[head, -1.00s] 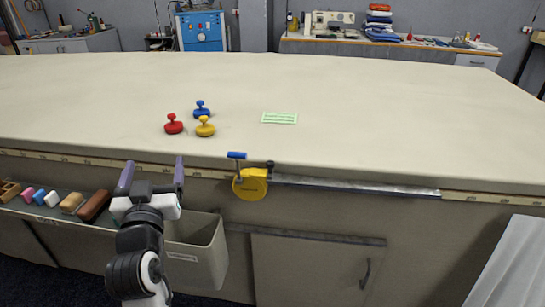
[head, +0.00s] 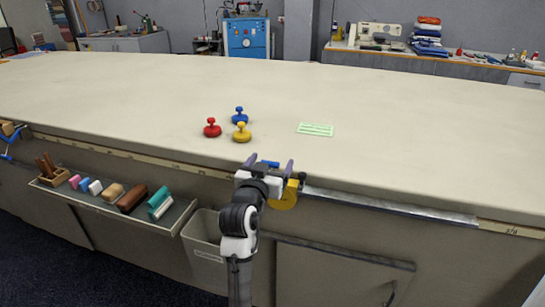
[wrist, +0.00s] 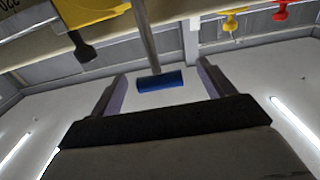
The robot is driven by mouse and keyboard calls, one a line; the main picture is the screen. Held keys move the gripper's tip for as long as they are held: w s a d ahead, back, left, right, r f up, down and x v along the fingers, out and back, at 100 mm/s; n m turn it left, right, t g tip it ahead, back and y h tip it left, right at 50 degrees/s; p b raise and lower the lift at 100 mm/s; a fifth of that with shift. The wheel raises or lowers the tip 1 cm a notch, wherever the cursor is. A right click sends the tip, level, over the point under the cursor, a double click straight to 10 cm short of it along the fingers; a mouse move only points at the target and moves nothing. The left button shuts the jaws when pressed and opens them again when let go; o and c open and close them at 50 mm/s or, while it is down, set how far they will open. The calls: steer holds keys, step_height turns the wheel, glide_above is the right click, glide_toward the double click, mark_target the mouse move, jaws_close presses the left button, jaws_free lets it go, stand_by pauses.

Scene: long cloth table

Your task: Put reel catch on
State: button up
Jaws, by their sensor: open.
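The yellow reel (head: 286,197) is at the table's front edge, partly hidden behind my gripper. It also shows at the top left of the wrist view (wrist: 100,10). A black catch knob (wrist: 84,50) hangs beside the yellow body in the wrist view. A blue handle (wrist: 160,82) on a grey rod shows between my finger lines there; a bit of it shows in the head view (head: 268,163). My gripper (head: 270,163) is open at the reel, with a gap on both sides of the handle. I cannot tell how deep the handle sits between the fingers.
Red (head: 212,129), blue (head: 239,117) and yellow (head: 241,134) knobbed weights stand on the table behind my gripper. A green card (head: 315,129) lies to their right. A metal rail (head: 390,207) runs along the edge. A tool shelf (head: 120,205) and bin (head: 205,240) are below left.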

steer(key=shift+x, duration=1.05)
steer(key=c, duration=1.4)
steer(key=shift+f, duration=0.1)
